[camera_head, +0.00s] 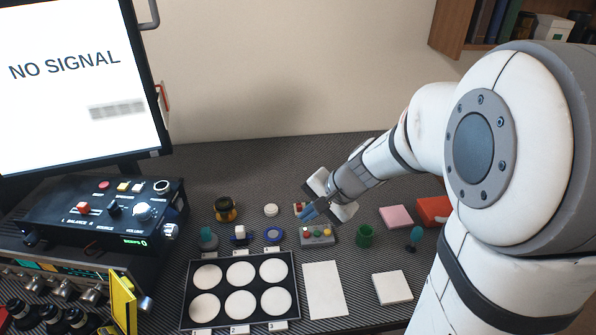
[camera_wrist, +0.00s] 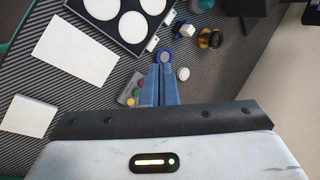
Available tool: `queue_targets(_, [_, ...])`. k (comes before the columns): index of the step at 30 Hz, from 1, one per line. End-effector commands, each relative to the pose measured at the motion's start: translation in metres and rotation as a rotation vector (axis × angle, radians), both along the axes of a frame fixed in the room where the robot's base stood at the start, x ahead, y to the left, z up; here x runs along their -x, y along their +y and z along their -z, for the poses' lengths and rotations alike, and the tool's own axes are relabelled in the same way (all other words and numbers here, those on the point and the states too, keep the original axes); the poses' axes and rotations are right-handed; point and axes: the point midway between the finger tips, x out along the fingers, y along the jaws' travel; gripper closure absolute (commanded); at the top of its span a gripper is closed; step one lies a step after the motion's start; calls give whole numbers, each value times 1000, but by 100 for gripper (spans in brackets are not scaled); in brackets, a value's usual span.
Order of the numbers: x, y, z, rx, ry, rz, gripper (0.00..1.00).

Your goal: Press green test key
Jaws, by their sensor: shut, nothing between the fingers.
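A small grey box (camera_head: 318,235) with several coloured keys lies on the dark bench, in the middle of the head view. It also shows in the wrist view (camera_wrist: 126,98), left of my fingers; one of its keys looks green, but the keys are too small to read. My gripper (camera_head: 309,213) is shut and empty. Its blue fingers are just behind the box and above the bench. In the wrist view the closed fingertips (camera_wrist: 164,64) overlap the view of a blue ring-shaped part, and I cannot tell the height between them.
A black tray (camera_head: 188,294) with several white discs and white sheets (camera_head: 324,290) lie in front. A green cup (camera_head: 365,236) stands right of the box. A yellow-black part (camera_head: 226,209) and small parts stand left. The monitor (camera_head: 75,85) and control unit fill the left side.

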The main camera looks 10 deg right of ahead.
Motion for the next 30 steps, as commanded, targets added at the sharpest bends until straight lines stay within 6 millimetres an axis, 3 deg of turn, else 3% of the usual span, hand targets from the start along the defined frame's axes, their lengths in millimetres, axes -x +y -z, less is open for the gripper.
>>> queue_targets(3, [-49, -11, 33, -151, 58, 239, 100])
queue_targets(6, [-82, -25, 59, -249, 94, 423, 100])
queue_targets(12, [-121, -52, 99, -363, 143, 680, 100])
queue_targets(16, [-130, -61, 111, -393, 155, 751, 100])
queue_targets(30, [-131, -61, 114, -397, 157, 761, 100])
